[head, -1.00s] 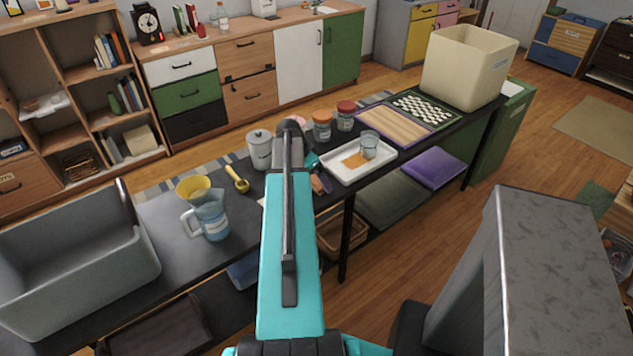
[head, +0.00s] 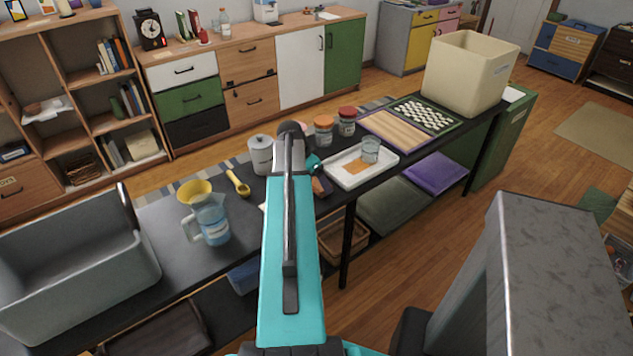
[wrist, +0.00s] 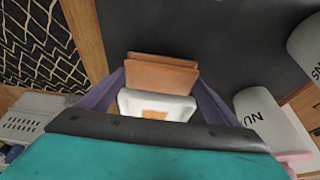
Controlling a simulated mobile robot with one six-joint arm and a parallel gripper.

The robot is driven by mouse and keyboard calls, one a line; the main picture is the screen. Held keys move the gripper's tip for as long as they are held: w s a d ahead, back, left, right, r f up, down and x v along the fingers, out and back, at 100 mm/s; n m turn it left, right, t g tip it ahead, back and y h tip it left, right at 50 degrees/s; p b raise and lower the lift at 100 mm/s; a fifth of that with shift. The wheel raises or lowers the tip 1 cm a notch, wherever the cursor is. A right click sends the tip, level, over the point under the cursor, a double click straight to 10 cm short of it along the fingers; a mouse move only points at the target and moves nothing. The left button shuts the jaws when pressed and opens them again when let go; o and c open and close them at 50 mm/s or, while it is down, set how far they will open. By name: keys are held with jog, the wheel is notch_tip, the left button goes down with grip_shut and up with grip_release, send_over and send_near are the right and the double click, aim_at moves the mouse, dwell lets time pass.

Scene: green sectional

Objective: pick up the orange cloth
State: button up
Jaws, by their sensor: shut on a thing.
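In the wrist view, my gripper (wrist: 160,77) has purple fingers closed on a folded orange-brown cloth (wrist: 160,63), held between the fingertips. A white thing with an orange patch (wrist: 155,106) shows between the fingers, nearer the palm; I cannot tell what it is. In the head view, my teal arm hides most of the gripper, and a small brownish part of what is at its end (head: 322,186) shows beside the arm. A flat orange patch (head: 357,168) lies on the white tray (head: 346,183), beside a clear glass (head: 370,150).
The dark table (head: 165,215) carries a grey bin (head: 80,295), a blue jug (head: 210,222), a yellow scoop (head: 238,184), a white canister (head: 260,155), jars, a chequered board (head: 424,115) and a cream bin (head: 470,72). Folded textiles lie on the shelf below.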

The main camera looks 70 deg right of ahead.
notch_tip(320, 180, up, 2)
jog(key=shift+r+b, duration=0.1)
jog(key=shift+b, duration=0.25)
jog(key=s+a, duration=0.1)
jog(key=a, duration=0.2)
jog(key=s+a+b, duration=0.1)
jog(key=s+a, duration=0.1)
jog(key=a, duration=0.1)
jog(key=s+a+r+b, duration=0.1)
jog(key=s+a, duration=0.1)
jog(key=a, duration=0.2)
jog(key=shift+w+d+f+b, duration=0.1)
jog(key=shift+b, duration=0.95)
jog(key=b, duration=0.3)
jog(key=shift+s+a, duration=0.2)
jog(key=shift+a, duration=0.15)
jog(key=shift+s+a+b, duration=0.1)
jog(key=shift+a+b, duration=0.1)
jog(key=shift+b, duration=0.85)
jog(key=shift+s+a+r+b, duration=0.1)
jog(key=shift+s+a+b, duration=0.3)
jog(key=shift+b, duration=1.4)
jog(key=shift+s+a+r+b, duration=0.15)
jog(key=shift+a+b, duration=0.55)
jog(key=shift+b, duration=1.15)
jog(key=shift+s+a+r+b, duration=0.1)
jog(key=shift+s+a+b, duration=0.3)
jog(key=shift+b, duration=1.4)
jog(key=shift+w+a+r, duration=0.1)
jog(key=shift+a, duration=0.15)
